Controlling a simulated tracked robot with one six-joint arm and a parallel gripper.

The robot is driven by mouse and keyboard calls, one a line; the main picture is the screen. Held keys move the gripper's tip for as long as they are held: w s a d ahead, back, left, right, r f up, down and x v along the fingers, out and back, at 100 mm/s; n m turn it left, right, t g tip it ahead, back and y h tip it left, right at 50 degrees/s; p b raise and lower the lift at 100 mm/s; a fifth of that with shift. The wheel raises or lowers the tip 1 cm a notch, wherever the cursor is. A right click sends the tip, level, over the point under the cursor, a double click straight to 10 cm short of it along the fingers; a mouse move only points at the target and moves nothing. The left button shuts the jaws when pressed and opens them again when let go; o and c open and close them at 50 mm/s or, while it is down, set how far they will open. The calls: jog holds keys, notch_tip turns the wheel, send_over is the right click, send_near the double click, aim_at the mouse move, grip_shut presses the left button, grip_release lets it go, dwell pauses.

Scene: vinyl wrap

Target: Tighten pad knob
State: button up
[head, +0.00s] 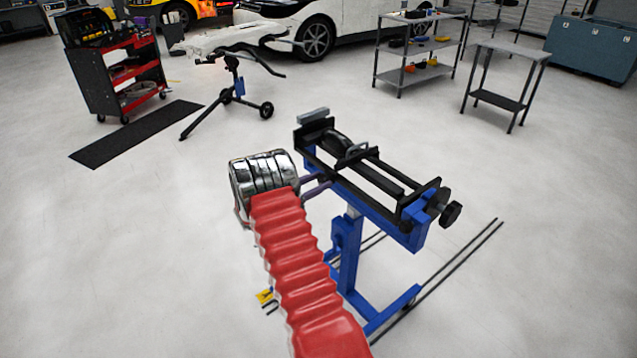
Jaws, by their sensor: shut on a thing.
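A blue stand (375,207) with a black clamp frame on top stands at the middle of the head view. A dark roller or pad (337,145) sits at its far left end. My gripper (325,183), with purplish fingers, reaches the stand's left side just below the black frame. It is shut on what seems to be the pad knob, which is too small and covered by the fingers to make out. Two black round knobs (450,213) show at the stand's right end, apart from my gripper.
Dark rails or legs (470,258) lie on the floor right of the stand. Behind are a red tool cart (118,72), a black mat (135,136), a wheeled stand (235,90), a shelf (420,72) and a small table (505,95). The floor between is clear.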

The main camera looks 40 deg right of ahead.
jog(key=m, duration=0.4)
jog(key=shift+a+f+m, duration=0.1)
jog(key=shift+a+m, duration=0.05)
jog(key=shift+m, duration=0.15)
jog(key=m, duration=0.4)
jog(key=shift+s+f, duration=0.1)
jog(key=m, duration=0.5)
jog(key=shift+f, duration=0.1)
jog(key=m, duration=0.4)
jog(key=shift+f, duration=0.15)
jog(key=m, duration=1.7)
jog(key=shift+f, duration=0.3)
